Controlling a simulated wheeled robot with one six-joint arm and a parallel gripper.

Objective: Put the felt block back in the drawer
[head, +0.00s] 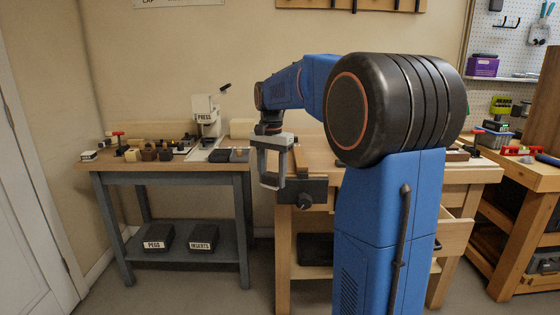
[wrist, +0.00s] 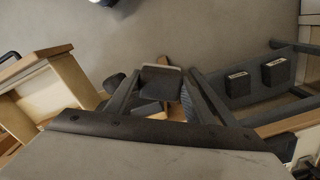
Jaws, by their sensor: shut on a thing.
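A dark grey block with a paler edge, which I take as the felt block (wrist: 160,85), is between the two fingers of my gripper (wrist: 160,76) in the wrist view. The fingers are shut on it. In the head view my gripper (head: 270,184) hangs down in front of the wooden bench's left end, left of the vise; the block is hard to make out there. An open wooden drawer (head: 455,236) sticks out of the bench, partly hidden behind my arm column. It seems to show at the left of the wrist view (wrist: 58,92), with a black handle.
A grey-legged table (head: 170,167) at the left holds a press (head: 206,113) and several small items. Its lower shelf has boxes labelled PEGS (head: 158,238) and INSERTS (head: 203,238). A dark vise (head: 303,190) is close to my gripper. Another workbench (head: 530,178) stands at the right.

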